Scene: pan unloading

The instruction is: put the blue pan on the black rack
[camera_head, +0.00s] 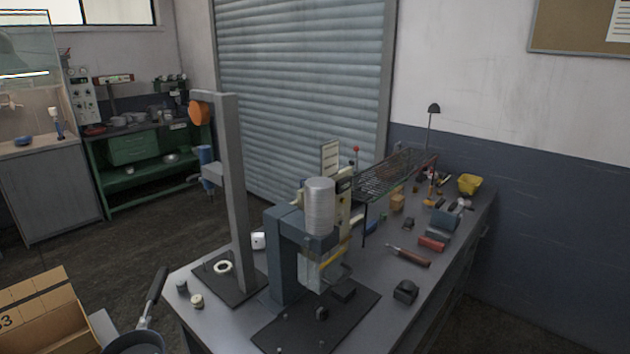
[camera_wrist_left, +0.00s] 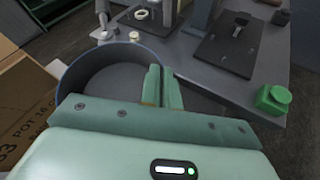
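The blue pan (camera_head: 134,343) shows at the bottom left of the head view, cut off by the lower edge, with its dark handle (camera_head: 155,293) pointing up and away. In the left wrist view the pan (camera_wrist_left: 88,62) has a blue rim and a dark, empty inside. My left gripper (camera_wrist_left: 162,75) has its two pale green fingers close together at the pan's near right wall, apparently shut on the rim; the contact itself is partly hidden. The black rack (camera_head: 388,175) is a wire grid on legs at the far part of the workbench. My right gripper is not in view.
A drill press (camera_head: 285,255) and a tall grey stand (camera_head: 238,185) are on the workbench (camera_head: 215,322) between pan and rack. Tools lie near the rack, including a red-handled file (camera_head: 410,256). A cardboard box (camera_head: 45,318) is left of the pan. A green block (camera_wrist_left: 274,99) sits near the bench edge.

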